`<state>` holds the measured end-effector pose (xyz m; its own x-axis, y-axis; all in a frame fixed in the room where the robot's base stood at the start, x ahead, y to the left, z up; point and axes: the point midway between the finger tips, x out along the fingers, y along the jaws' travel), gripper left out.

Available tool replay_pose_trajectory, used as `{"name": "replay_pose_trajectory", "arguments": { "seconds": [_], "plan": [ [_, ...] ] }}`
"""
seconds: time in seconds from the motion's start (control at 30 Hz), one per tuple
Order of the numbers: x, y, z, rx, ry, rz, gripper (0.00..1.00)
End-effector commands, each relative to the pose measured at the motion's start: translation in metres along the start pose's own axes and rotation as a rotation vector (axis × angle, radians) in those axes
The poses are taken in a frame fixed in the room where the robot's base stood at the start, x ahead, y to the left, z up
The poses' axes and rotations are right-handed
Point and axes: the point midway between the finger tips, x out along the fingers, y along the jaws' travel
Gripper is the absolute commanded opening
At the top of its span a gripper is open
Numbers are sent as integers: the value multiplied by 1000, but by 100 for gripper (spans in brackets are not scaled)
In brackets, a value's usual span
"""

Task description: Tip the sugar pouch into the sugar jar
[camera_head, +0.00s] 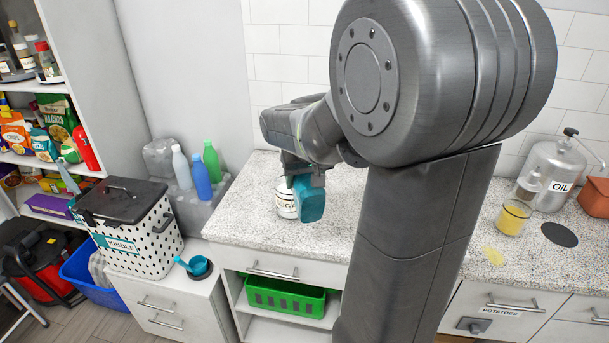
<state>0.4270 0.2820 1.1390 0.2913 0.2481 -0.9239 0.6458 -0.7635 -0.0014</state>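A teal pouch (309,200) hangs below my gripper (303,176), which appears shut on its upper part. The pouch is above the speckled counter, in front of a white jar (286,202) with a dark-lettered label, partly readable as "SUGA". The pouch hides the right part of the jar. The jar stands upright on the counter (255,222). My gripper is over and slightly right of the jar. I cannot see the jar's opening clearly, nor any sugar flowing. The fingertips are small and partly hidden.
Bottles (202,177) stand left of the counter, near the kibble bin (140,240). A jar of yellow contents (512,217) and an oil canister (552,172) stand at the right. My arm blocks the middle. The counter's front left is clear.

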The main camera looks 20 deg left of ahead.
Motion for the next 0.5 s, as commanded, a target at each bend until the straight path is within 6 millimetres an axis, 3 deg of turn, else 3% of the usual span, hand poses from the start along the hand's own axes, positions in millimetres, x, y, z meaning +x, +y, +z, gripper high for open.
{"name": "replay_pose_trajectory", "arguments": {
  "seconds": [0.5],
  "plan": [
    [-6, 0, -6, 1, -43, 0, 28]
  ]
}}
